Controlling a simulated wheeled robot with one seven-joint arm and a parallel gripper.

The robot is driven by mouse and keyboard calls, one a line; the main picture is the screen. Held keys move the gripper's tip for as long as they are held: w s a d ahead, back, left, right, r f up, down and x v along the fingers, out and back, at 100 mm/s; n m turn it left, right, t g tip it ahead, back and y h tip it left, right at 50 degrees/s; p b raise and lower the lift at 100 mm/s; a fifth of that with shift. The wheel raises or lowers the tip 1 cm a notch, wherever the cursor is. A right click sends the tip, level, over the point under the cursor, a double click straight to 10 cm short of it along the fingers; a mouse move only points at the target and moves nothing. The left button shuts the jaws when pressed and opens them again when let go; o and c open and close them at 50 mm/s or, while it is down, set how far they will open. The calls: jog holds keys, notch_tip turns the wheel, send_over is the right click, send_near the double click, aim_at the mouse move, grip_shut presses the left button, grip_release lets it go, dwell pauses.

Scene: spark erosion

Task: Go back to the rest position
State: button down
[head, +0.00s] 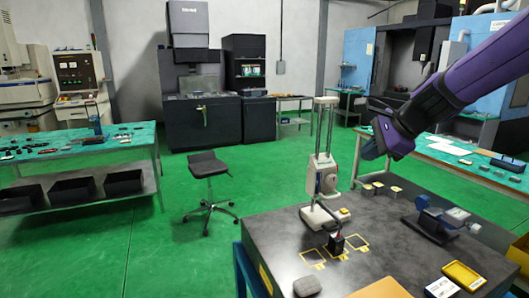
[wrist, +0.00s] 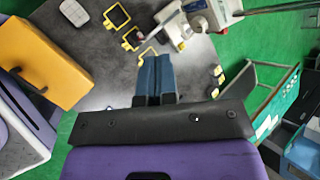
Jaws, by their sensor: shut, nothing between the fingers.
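My purple arm reaches in from the upper right of the head view. My gripper (head: 369,150) hangs in the air above the far part of the dark worktable (head: 390,258). In the wrist view the two blue fingers of my gripper (wrist: 155,62) lie together with nothing between them. They point over the table top, near the yellow outlined squares. No held object shows.
A white measuring stand (head: 322,180) rises from the table left of my gripper. Small blocks (head: 378,188), a blue device (head: 432,222) and a yellow tray (head: 463,274) also lie there. A stool (head: 208,170) stands on open green floor.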

jog(key=s+d+n+h, duration=0.2)
jog(key=s+n, duration=0.6)
jog(key=s, duration=0.5)
jog(key=s+d+r+n+h, duration=0.1)
jog(key=s+d+n+h, duration=0.2)
jog(key=s+n, duration=0.6)
jog(key=shift+s+d+r+g, duration=0.25)
jog(key=shift+s+d+g, duration=0.25)
jog(key=shift+s, duration=2.1)
jog(key=shift+d, duration=0.1)
